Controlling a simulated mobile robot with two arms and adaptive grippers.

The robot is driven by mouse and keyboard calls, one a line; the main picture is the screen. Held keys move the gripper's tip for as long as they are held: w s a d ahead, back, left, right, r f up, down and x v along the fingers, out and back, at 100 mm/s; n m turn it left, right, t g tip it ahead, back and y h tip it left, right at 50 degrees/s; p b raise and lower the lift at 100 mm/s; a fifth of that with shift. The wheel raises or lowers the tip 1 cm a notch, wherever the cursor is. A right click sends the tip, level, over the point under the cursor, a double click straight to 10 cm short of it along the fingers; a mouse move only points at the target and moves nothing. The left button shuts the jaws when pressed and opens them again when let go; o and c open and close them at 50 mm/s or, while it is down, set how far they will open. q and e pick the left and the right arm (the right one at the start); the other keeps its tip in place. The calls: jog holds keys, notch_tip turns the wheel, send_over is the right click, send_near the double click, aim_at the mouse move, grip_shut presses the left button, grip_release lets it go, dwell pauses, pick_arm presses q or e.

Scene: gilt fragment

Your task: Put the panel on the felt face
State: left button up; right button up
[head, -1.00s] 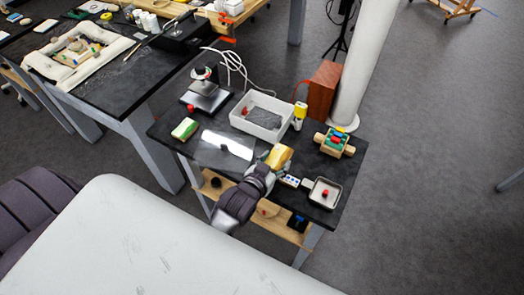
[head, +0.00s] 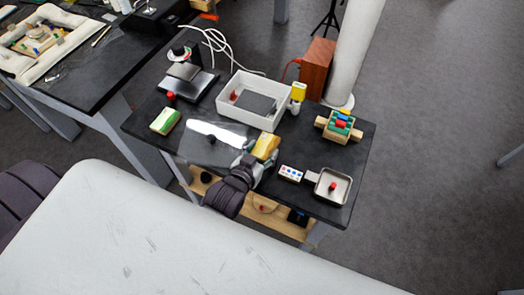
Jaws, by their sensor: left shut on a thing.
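My left gripper (head: 256,156) reaches over the front edge of the black table and is shut on a gold-yellow block with a greenish patch (head: 267,145), which I take to be the panel. The fingers hide part of it. It shows just in front of the white tray's near right corner. I cannot tell its height above the table. The felt face is not clearly identifiable. A dark grey flat piece (head: 256,103) lies in the white tray (head: 270,122). A green and cream block (head: 165,121) lies at the table's left. My right gripper is not in view.
A clear sheet (head: 225,152) with a dark knob lies left of my gripper. To the right are a small dotted box (head: 290,173), a metal dish (head: 326,196) with a red piece, and a wooden holder (head: 338,128). A yellow-capped bottle (head: 297,97) stands beside the tray.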

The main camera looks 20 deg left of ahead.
pick_arm(q)
jog(key=shift+s+d, duration=0.1)
jog(key=shift+s, duration=0.05)
jog(key=o, duration=1.1)
jog(key=shift+f, duration=0.1)
jog(key=shift+o, duration=0.2)
